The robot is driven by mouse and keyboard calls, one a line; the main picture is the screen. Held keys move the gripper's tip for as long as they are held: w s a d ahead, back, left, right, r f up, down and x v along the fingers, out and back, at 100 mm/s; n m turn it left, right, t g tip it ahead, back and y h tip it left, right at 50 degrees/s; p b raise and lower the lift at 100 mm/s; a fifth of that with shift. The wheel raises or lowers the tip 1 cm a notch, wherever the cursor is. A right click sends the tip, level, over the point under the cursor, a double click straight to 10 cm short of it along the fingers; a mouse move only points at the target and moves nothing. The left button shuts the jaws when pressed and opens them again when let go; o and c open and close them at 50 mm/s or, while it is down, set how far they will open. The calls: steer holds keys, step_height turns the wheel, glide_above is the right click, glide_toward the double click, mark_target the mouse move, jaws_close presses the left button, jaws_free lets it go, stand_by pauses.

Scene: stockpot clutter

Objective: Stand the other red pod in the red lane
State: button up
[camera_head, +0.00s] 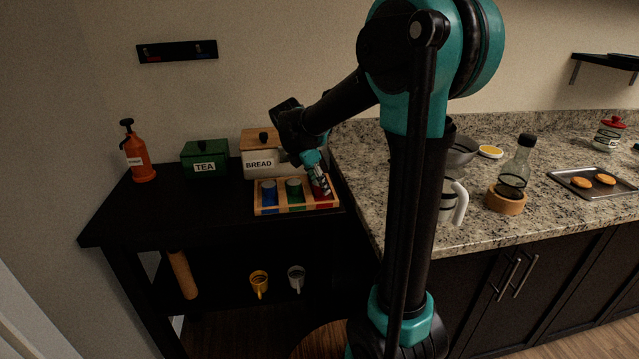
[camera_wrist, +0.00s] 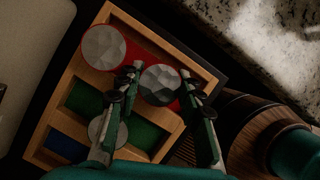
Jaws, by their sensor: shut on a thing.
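The wooden tray (camera_head: 284,210) has blue, green and red lanes and stands on the black side table. My gripper (camera_head: 318,180) is over its right end, at the red lane (camera_head: 331,203). In the wrist view, my gripper (camera_wrist: 160,86) has one finger on each side of a grey-topped pod (camera_wrist: 160,84) with a red edge, and is shut on it. This pod is at the red lane, top up; I cannot tell whether it touches the lane floor. Another red pod (camera_wrist: 104,47) stands in the same lane, beside it. A pod stands in the green lane (camera_wrist: 147,133).
The bread box (camera_head: 258,164), green tea box (camera_head: 205,160) and orange pump bottle (camera_head: 139,160) are behind and left. The granite counter (camera_head: 357,190) rises close to the tray's right. The table's front left is clear.

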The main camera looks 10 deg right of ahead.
steer(key=o, duration=0.5)
steer(key=v, duration=1.2)
steer(key=shift+r, duration=0.15)
